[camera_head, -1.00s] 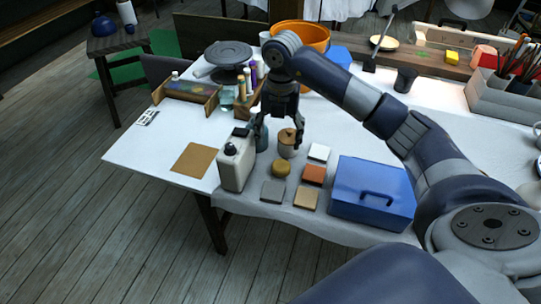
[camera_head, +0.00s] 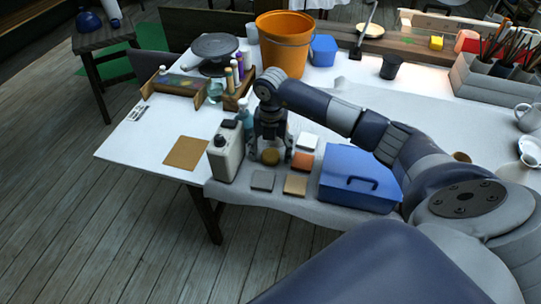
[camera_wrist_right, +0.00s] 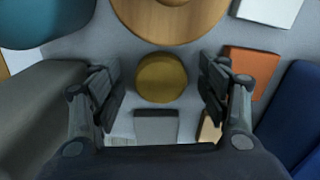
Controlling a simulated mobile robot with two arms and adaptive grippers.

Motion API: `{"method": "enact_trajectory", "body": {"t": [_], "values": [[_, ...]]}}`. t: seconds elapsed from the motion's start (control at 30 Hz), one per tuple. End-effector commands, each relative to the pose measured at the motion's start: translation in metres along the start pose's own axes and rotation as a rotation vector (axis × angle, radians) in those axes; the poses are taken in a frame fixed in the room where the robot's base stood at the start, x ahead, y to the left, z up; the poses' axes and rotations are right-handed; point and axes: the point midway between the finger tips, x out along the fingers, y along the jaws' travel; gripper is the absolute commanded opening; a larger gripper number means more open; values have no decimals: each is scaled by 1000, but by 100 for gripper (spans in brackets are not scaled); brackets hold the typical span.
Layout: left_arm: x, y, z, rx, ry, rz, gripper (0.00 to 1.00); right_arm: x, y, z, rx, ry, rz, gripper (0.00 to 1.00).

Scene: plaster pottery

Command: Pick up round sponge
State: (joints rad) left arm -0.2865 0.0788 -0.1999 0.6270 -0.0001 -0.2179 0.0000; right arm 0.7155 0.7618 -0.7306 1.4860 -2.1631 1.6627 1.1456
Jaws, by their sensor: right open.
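The round sponge (camera_head: 270,157) is a small mustard-yellow disc on the grey cloth, between the beige bottle and the tiles. In the right wrist view the sponge (camera_wrist_right: 161,78) lies centred between the two fingers. My right gripper (camera_head: 271,155) points down over it, open, with one finger on each side and a visible gap to the sponge in the wrist view (camera_wrist_right: 160,92). Whether the fingertips are at the sponge's height is hard to tell. My left gripper is not in view.
A beige bottle (camera_head: 226,152) stands close on the left and a blue toolbox (camera_head: 359,178) on the right. White (camera_head: 307,141), orange (camera_head: 302,161), grey (camera_head: 263,180) and tan (camera_head: 295,185) squares lie close by. A round wooden object (camera_wrist_right: 170,16) is just beyond the sponge.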

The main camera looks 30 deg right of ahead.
Motion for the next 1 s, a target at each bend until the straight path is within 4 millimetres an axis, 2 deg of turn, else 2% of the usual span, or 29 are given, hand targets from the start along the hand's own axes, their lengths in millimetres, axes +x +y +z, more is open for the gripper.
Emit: {"method": "enact_trajectory", "body": {"t": [0.07, 0.27, 0.47, 0.67, 0.77, 1.0], "values": [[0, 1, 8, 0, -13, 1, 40, 0, 0, 0, 0, 0, 0, 69], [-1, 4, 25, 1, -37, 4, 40, 0, 0, 0, 0, 0, 0, 33], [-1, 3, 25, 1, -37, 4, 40, -1, 0, 0, 0, 0, 0, 33], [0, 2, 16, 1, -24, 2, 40, -4, 0, 0, 0, -1, 1, 33], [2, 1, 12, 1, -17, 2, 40, -15, 1, 1, -1, -3, 3, 33], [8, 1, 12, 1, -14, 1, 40, -62, 1, 1, -1, -4, 4, 33]]}}
